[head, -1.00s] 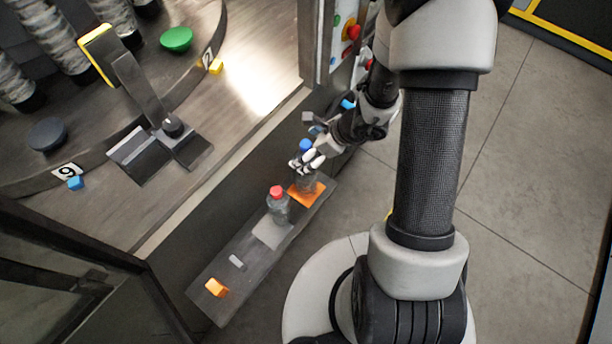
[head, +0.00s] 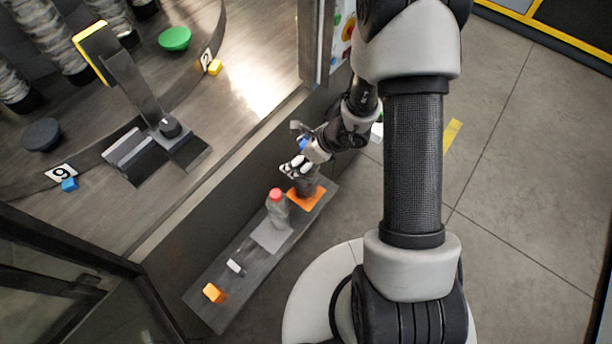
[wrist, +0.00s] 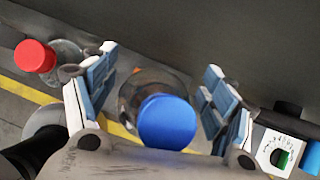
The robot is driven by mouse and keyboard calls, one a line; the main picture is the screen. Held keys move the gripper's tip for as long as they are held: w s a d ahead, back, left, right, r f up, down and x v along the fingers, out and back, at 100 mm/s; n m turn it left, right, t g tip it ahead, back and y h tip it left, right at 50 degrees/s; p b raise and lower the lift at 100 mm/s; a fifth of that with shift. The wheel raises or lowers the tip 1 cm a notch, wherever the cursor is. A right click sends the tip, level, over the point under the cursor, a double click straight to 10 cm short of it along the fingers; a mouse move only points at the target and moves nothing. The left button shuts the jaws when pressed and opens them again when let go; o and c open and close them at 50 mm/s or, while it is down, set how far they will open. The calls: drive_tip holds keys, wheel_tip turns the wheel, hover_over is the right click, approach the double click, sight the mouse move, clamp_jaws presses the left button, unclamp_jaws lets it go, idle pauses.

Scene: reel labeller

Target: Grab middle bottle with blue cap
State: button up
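The clear bottle with a blue cap (wrist: 167,121) stands between the two fingers of my gripper (wrist: 158,95) in the wrist view. The fingers are apart, with gaps visible on both sides of the bottle. In the head view my gripper (head: 300,166) is at this bottle, and the blue cap (head: 304,145) shows only partly behind it. The bottle's body stands above an orange pad (head: 306,198). A clear bottle with a red cap (head: 277,194) stands beside it on a grey pad; its red cap (wrist: 35,56) is at the left in the wrist view.
The bottles stand on a narrow dark shelf (head: 222,262) with a small orange block (head: 214,293) and a small white block (head: 236,267). The machine's wall rises beside the shelf. A round table with a green disc (head: 174,39) lies beyond it. A blue item (wrist: 312,158) shows right of my gripper.

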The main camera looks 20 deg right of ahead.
clamp_jaws()
idle(0.8)
